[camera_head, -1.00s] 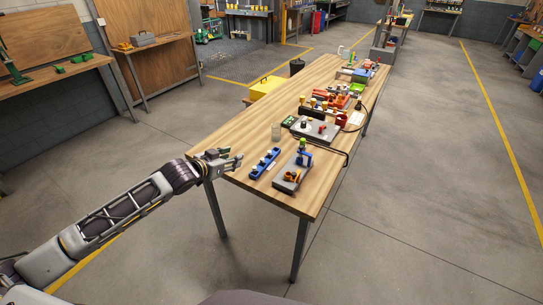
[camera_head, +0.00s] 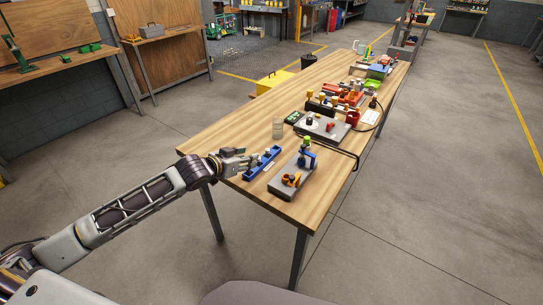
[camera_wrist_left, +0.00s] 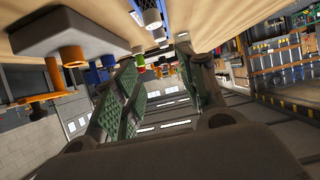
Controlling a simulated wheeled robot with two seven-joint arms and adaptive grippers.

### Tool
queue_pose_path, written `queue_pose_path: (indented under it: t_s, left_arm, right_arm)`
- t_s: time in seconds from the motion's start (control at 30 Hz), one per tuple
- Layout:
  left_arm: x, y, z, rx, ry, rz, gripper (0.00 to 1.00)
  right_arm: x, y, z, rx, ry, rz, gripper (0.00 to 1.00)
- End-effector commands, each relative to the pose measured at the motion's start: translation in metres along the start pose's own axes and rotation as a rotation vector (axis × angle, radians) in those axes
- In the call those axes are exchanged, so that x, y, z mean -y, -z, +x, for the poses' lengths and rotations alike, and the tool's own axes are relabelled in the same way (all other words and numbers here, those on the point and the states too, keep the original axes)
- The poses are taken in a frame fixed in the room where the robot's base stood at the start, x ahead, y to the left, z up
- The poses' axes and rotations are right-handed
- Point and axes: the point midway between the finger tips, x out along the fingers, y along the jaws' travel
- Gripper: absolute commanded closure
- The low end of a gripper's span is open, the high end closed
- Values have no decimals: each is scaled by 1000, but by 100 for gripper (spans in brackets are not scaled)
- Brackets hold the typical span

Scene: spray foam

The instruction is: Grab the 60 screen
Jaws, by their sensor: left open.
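No label reading 60 is legible, so I cannot tell which thing is the 60 screen. A long blue holder (camera_head: 262,164) with small pale pieces lies near the table's front left edge. My left gripper (camera_head: 246,160) is open beside the holder's left side, over the table edge. In the left wrist view its green-padded fingers (camera_wrist_left: 165,75) are apart with nothing seen between them. A blue-edged piece with pale cylinders (camera_wrist_left: 150,16) shows above the fingertips there. My right gripper is out of view.
A grey block with orange and blue fittings (camera_head: 283,188) lies right of the holder on the wooden table (camera_head: 222,139). A grey plate (camera_head: 333,137) and a black cable (camera_head: 350,154) are farther right.

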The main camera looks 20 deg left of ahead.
Motion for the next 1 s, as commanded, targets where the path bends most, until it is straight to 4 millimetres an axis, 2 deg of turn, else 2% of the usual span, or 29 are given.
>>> queue_pose_path:
  t_s: [0.33,0.57,1.0]
  left_arm:
    - [0,-1,0,0,0,-1,58]
    - [1,0,4,-1,1,-2,58]
    - [1,0,34,-1,1,-3,58]
  right_arm:
    - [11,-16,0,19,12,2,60]
    - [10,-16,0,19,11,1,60]
    - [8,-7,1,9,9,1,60]
